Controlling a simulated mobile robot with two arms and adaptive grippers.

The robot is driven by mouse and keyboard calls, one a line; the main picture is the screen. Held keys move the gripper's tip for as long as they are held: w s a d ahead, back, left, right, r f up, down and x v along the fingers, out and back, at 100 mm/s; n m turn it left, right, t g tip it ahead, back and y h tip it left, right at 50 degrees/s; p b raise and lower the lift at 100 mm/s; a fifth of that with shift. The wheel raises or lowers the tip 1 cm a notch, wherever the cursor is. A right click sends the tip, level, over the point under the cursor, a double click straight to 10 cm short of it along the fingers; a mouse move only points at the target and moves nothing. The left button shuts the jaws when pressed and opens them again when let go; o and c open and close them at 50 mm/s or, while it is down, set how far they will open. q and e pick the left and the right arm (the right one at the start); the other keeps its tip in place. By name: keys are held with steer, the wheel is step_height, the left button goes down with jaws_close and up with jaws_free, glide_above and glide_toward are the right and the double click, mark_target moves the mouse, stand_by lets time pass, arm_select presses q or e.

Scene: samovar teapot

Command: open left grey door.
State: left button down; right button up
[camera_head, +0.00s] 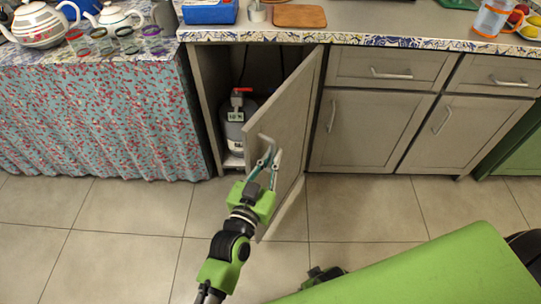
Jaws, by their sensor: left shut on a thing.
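The left grey door (285,128) of the cabinet stands partly open, swung outward toward me with its hinge side at the right. Its metal handle (267,139) shows near the door's front edge. Inside the open compartment stands a grey gas cylinder (236,120) with a red valve on top.
Other grey doors (367,130) and drawers to the right are shut. A flowered curtain (100,120) hangs at the left. The counter above holds a blue box (209,13), a wooden board (299,16) and a pitcher (491,18). The tiled floor (120,235) is clear in front.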

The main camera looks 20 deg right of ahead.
arm_select(q)
steer(key=shift+r, duration=0.2)
steer(key=c, duration=2.2)
jaws_free()
steer(key=shift+w+d, duration=0.1)
steer(key=shift+f, duration=0.15)
